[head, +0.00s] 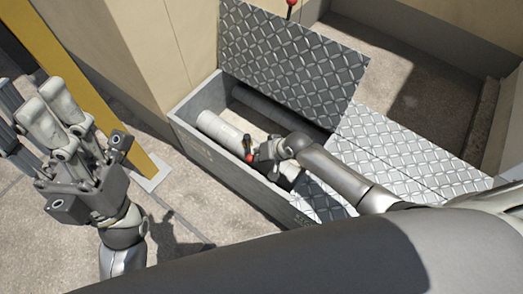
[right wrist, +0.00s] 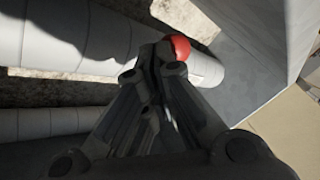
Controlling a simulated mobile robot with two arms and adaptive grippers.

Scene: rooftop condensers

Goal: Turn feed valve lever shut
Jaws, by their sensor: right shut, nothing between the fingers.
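The feed valve lever shows as a red end (head: 249,157) inside the open floor trench in the head view. In the right wrist view the red end (right wrist: 178,47) sits just beyond and right of my fingertips, against a pale wrapped pipe. My right gripper (head: 257,157) reaches down into the trench, its fingers shut and empty beside the red end; whether they touch it I cannot tell. The closed fingers fill the middle of the right wrist view (right wrist: 155,60) and hide the valve body. My left gripper (head: 34,112) is raised at the left, fingers apart and empty, away from the trench.
The trench has a grey wall (head: 190,134) and a wrapped pipe (head: 220,131). A raised tread-plate lid (head: 290,65) stands behind it; flat tread plates (head: 400,165) lie to the right. A yellow post (head: 95,95) stands near my left gripper.

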